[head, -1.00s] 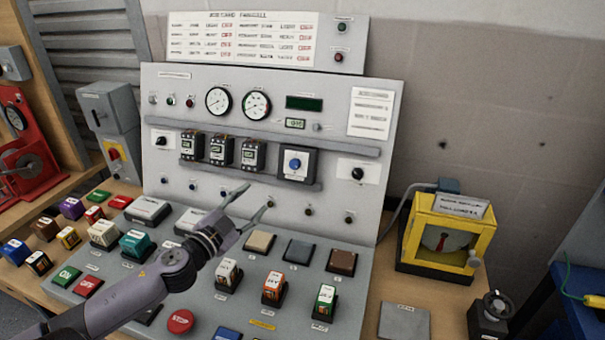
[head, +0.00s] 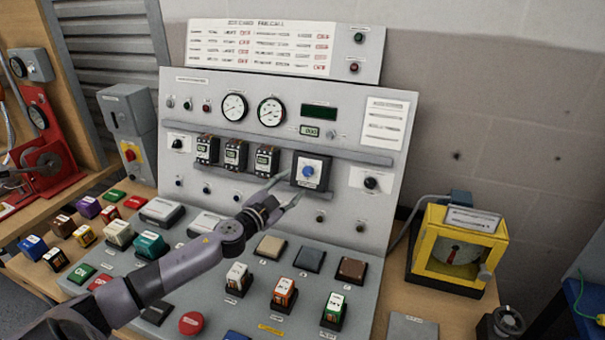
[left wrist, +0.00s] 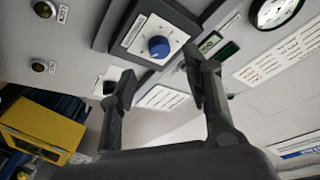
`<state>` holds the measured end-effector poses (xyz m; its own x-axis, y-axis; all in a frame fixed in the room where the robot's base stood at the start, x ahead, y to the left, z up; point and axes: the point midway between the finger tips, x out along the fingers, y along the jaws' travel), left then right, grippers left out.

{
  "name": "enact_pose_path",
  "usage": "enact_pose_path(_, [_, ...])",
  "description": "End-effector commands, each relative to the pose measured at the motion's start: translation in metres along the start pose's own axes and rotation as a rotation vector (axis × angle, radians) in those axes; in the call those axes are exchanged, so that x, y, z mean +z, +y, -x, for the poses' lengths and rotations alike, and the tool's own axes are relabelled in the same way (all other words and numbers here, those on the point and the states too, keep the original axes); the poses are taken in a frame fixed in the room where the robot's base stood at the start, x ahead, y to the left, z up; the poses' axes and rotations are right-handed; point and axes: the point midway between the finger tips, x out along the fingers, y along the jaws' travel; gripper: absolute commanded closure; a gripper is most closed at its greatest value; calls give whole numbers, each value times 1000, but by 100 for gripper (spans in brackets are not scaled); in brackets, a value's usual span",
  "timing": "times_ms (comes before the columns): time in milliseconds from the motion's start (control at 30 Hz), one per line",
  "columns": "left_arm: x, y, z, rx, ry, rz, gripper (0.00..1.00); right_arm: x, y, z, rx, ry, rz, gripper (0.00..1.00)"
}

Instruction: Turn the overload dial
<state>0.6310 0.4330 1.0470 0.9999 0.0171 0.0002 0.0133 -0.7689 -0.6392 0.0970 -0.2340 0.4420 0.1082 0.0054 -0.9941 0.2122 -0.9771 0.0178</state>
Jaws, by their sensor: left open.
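The overload dial is a blue knob (head: 308,171) on a white plate in a dark square housing (head: 323,182), on the upright panel right of the three black contactor units. In the left wrist view the blue knob (left wrist: 158,47) shows beyond and between the fingertips, with a gap to them. My left gripper (head: 287,187) is open and empty, just in front of the panel at the lower left of the dial. In the left wrist view its two dark fingers (left wrist: 160,82) are spread apart. My right gripper is not seen.
Three contactor units (head: 236,155) sit left of the dial on a rail. A black selector knob (head: 371,183) is to its right. The sloped desk below carries several coloured blocks and a red mushroom button (head: 192,323). A yellow box (head: 415,246) stands at the right.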

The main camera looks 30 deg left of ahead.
Motion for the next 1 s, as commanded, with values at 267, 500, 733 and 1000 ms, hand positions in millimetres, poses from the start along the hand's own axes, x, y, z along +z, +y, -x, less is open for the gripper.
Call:
enact_pose_path(267, [-2,-1,-44,-1,2,1,55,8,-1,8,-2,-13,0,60])
enact_pose_path(500, [-1,0,-64,1,1,1,55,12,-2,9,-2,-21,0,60])
enact_pose_path(733, [0,1,-66,2,0,0,55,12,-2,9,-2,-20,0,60])
enact_pose_path(1000, [0,1,-65,1,1,0,66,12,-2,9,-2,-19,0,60])
